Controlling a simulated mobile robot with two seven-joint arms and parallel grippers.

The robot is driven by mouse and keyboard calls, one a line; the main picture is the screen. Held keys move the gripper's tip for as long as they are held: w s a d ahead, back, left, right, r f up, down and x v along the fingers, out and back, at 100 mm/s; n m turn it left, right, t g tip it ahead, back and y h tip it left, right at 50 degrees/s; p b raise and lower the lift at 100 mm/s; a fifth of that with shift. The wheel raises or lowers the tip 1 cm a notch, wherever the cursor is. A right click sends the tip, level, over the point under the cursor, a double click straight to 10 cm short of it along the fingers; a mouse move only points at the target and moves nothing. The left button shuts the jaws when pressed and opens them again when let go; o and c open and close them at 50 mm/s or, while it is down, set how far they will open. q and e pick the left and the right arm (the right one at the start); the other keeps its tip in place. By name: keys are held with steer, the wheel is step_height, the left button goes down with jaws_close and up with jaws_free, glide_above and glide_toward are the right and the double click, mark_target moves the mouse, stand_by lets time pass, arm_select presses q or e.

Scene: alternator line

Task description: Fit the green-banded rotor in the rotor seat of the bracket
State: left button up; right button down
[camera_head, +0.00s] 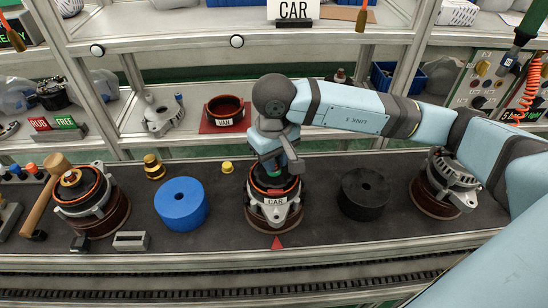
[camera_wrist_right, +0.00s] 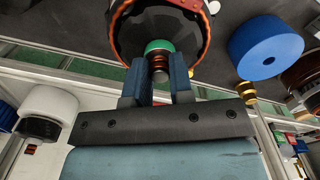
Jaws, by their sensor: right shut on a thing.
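The bracket (camera_head: 282,215) with the CAR label stands on a copper-coloured round base near the middle of the dark bench. My right gripper (camera_head: 275,171) points down right above it, shut on the green-banded rotor. The rotor's green band (camera_wrist_right: 158,46) and its shaft show between the two fingers (camera_wrist_right: 157,85) in the right wrist view. A little green also shows under the gripper in the head view. The rotor's lower end is hidden, so I cannot tell how deep it sits in the seat. My left gripper is not in view.
A blue cylinder (camera_head: 181,204) stands left of the bracket and a black cylinder (camera_head: 363,193) stands right. Another assembly (camera_head: 446,182) is farther right. A wooden mallet (camera_head: 47,192) leans at the left. Behind, a shelf holds the VAN part (camera_head: 225,109). A red triangle (camera_head: 277,243) marks the bench front.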

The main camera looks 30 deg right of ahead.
arm_select(q)
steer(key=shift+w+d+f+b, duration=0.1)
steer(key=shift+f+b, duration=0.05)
steer(key=shift+b, duration=0.25)
arm_select(e)
steer(key=shift+f, duration=0.25)
steer(key=c, duration=0.9)
jaws_free()
steer(key=shift+s+f, duration=0.1)
steer(key=shift+f, duration=0.1)
step_height(320, 180, up, 14)
steer(key=shift+r, duration=0.1)
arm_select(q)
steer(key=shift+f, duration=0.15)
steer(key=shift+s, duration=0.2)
